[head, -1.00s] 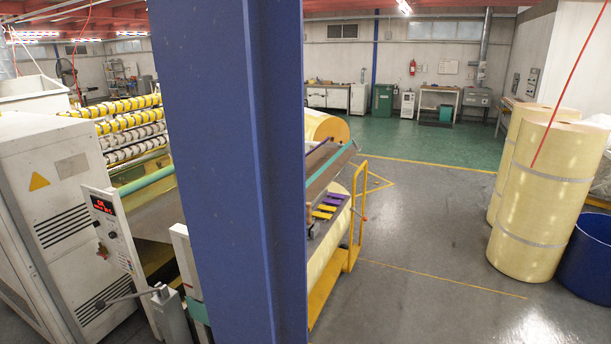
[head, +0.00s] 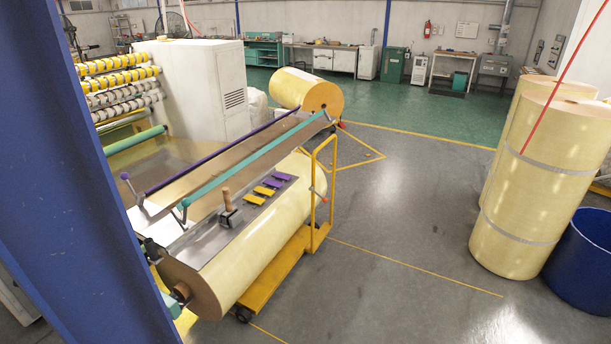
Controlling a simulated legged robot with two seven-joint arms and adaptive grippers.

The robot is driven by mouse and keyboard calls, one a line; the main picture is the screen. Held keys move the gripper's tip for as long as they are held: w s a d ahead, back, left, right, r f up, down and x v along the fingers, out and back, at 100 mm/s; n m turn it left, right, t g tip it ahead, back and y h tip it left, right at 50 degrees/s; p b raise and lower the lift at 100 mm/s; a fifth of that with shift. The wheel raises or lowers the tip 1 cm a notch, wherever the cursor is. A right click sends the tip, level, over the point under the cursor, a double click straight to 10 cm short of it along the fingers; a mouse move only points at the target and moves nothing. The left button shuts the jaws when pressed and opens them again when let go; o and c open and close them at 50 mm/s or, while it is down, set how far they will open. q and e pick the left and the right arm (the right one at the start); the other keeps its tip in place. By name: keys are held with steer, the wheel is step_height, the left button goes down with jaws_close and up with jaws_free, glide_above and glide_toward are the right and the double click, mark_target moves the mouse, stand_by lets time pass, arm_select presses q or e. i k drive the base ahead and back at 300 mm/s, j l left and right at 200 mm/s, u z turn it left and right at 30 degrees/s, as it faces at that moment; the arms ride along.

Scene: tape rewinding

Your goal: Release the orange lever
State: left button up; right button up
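I cannot make out a clearly orange lever in the head view. A short tan-brown upright handle (head: 226,198) stands on a small metal block on the grey plate (head: 215,240) of the rewinding machine. Yellow tabs (head: 258,195) and purple tabs (head: 280,180) lie further along that plate. A small red-orange part (head: 313,189) shows at the yellow rail; I cannot tell what it is. A teal bar (head: 255,158) and a purple bar (head: 215,155) with end handles run along the machine above. Neither of my grippers is in view.
A blue column (head: 75,190) fills the left side, close by, hiding part of the machine. A large yellow roll (head: 245,265) lies under the plate, beside a yellow railed cart (head: 285,270). Tall rolls (head: 525,190) and a blue bin (head: 583,262) stand right. Grey floor between is clear.

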mark_target(311, 188)
steer(key=i+l, duration=0.9)
steer(key=i+z, duration=0.1)
steer(key=i, duration=0.6)
steer(key=i+z, duration=0.15)
steer(key=i, duration=0.6)
steer(key=i+j+z, duration=0.1)
steer(key=i, duration=0.6)
